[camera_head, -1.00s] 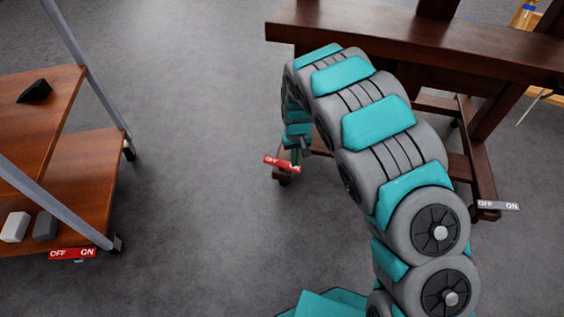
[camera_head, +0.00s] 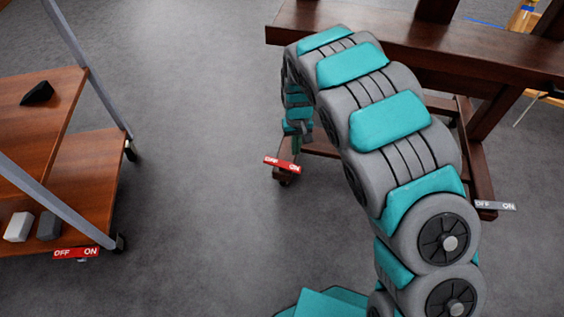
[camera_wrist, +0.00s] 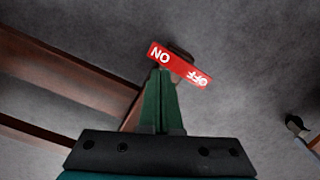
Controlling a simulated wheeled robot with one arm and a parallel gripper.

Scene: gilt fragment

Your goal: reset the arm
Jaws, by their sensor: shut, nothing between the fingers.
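My gripper (camera_head: 296,147) hangs at the end of my teal and grey arm, in front of the dark wooden frame. In the wrist view its two green fingers (camera_wrist: 161,90) are together, with nothing between them.
A dark wooden frame (camera_head: 420,45) stands at the back right, with a grey OFF/ON label (camera_head: 495,205) at another foot. A wheeled wooden shelf cart (camera_head: 85,180) at left holds a black wedge (camera_head: 38,93), a white block (camera_head: 18,227) and a grey block (camera_head: 48,226). Floor between is clear.

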